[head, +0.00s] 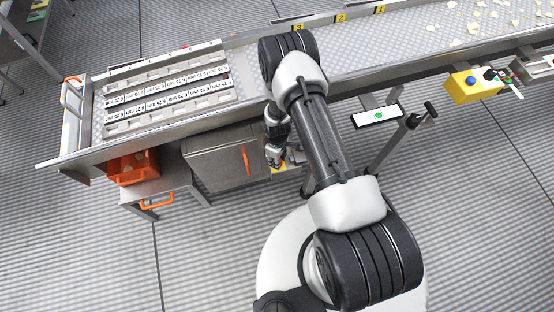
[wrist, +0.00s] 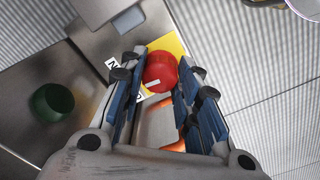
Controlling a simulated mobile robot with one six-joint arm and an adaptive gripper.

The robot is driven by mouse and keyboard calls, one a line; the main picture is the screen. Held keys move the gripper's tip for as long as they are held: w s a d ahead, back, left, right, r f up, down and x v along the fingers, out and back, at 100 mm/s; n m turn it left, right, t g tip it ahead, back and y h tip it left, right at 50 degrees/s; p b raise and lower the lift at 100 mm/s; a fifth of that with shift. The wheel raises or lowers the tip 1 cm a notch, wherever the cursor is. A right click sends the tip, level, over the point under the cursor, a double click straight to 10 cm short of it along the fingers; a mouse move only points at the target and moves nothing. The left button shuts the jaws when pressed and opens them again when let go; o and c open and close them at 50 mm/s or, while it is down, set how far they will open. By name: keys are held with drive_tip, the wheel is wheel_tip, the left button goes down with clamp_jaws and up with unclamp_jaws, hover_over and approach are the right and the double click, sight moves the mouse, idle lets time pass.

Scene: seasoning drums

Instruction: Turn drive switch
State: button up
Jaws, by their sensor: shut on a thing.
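The drive switch shows in the wrist view as a round red knob (wrist: 161,72) on a yellow plate (wrist: 172,42). My gripper (wrist: 160,64) is shut on the red knob, with one blue-padded finger on each side of it. In the head view my gripper (head: 274,158) is low beside the grey cabinet, under the conveyor's near edge. A bit of the yellow plate (head: 279,169) shows there, but my gripper and arm hide the knob.
A dark green round part (wrist: 51,102) sits left of the red knob. The grey cabinet (head: 217,162) has an orange handle (head: 245,158). The conveyor (head: 380,45) runs above.

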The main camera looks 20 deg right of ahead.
drive_tip(key=shift+n, duration=0.6)
drive_tip(key=o, duration=1.1)
drive_tip(key=shift+c, duration=0.2)
wheel_tip(320, 180, up, 12)
idle(0.4)
